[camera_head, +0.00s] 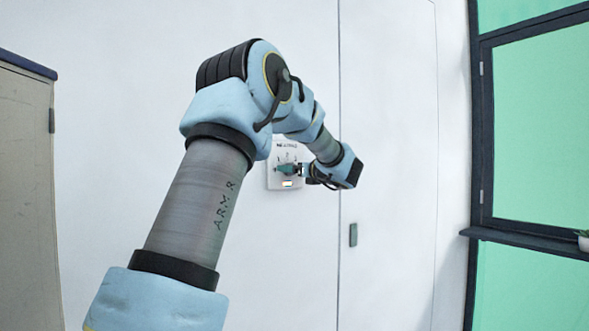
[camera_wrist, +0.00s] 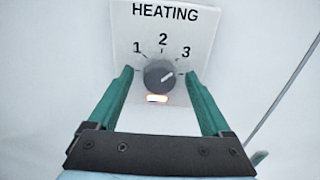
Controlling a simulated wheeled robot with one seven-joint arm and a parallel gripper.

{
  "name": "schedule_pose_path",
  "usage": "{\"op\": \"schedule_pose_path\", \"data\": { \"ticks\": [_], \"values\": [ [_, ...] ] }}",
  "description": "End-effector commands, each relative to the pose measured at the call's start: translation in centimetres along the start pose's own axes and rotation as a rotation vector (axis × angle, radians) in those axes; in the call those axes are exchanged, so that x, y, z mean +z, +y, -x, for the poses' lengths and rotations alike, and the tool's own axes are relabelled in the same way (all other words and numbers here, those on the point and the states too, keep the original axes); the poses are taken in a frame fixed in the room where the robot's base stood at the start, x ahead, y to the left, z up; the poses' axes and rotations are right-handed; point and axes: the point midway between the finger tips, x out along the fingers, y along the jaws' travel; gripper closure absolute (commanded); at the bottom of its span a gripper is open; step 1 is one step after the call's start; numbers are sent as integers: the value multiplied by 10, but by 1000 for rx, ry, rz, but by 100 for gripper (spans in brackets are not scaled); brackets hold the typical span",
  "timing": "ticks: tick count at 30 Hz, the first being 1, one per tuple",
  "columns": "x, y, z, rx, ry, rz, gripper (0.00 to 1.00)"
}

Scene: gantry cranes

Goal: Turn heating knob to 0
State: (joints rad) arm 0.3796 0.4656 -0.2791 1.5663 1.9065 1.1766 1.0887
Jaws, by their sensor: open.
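The white heating panel (camera_wrist: 205,22) is on the wall, with "HEATING" and the figures 1, 2 and 3 in view. It also shows in the head view (camera_head: 284,150), partly behind my arm. The round grey heating knob (camera_wrist: 158,76) is on the panel, and its pale pointer mark points up and right, towards 3. No 0 is visible. A small lit indicator (camera_wrist: 157,98) glows below the knob. My gripper (camera_wrist: 159,74) is open, with one green finger on each side of the knob and visible gaps between. In the head view my gripper (camera_head: 289,169) is at the panel.
A white door (camera_head: 388,130) with a small dark green handle (camera_head: 353,235) is right of the panel. A dark-framed window (camera_head: 535,130) with a sill and a plant pot (camera_head: 584,241) is far right. A beige cabinet (camera_head: 25,190) stands at the left. The wall around the panel is clear.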

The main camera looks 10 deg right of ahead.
Motion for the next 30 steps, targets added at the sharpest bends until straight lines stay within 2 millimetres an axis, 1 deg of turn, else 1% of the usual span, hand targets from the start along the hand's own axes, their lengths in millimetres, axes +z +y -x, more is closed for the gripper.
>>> {"op": "schedule_pose_path", "data": {
  "ticks": [2,24,30],
  "values": [
    [0,0,0,0,0,0,17],
    [0,0,0,1,0,0,100],
    [-1,0,0,1,0,9,100]
  ]
}}
